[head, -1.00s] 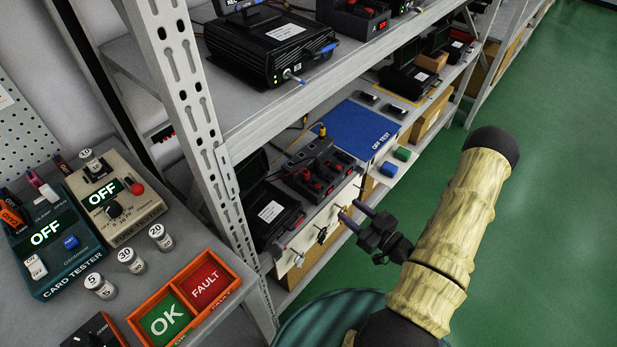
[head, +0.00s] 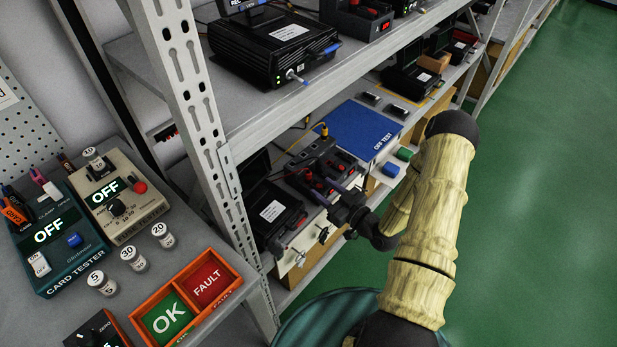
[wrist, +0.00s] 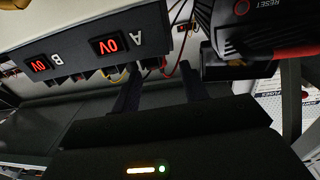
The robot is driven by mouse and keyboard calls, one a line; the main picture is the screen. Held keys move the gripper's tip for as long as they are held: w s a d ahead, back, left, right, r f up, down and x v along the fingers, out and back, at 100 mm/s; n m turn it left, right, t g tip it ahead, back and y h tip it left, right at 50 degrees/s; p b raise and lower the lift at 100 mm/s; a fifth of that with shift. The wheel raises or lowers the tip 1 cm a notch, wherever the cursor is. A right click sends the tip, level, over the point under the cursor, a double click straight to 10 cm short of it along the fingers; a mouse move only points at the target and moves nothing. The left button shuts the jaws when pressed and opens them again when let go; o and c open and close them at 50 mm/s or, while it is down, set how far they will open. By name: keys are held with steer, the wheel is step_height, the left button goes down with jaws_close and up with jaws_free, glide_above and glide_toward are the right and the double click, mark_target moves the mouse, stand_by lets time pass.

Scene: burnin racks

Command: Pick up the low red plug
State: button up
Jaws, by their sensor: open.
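My gripper (head: 336,193) is at the front of the lower shelf, by a dark box unit (head: 318,160) with red parts on it. In the wrist view, my gripper (wrist: 158,82) is open, its two dark fingers apart with nothing clearly held between them. Beyond the fingers is a dark panel (wrist: 75,45) with red 0V displays marked A and B. A thin red cable (wrist: 172,73) and a yellow cable run close to the fingertips. The low red plug cannot be made out clearly; the fingers and shadow hide part of this area.
A black case (head: 270,215) stands left of the unit, and a blue OFF TEST mat (head: 360,128) lies behind it. The upper shelf (head: 260,118) overhangs, and a rack post (head: 200,110) stands left. A red-trimmed RESET device (wrist: 250,25) is close in the wrist view.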

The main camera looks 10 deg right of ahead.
mark_target(314, 183)
steer(key=x, duration=0.5)
steer(key=shift+w+r, duration=0.15)
steer(key=c, duration=0.9)
jaws_close()
step_height(314, 183, up, 10)
steer(key=p, duration=0.1)
stand_by(0.4)
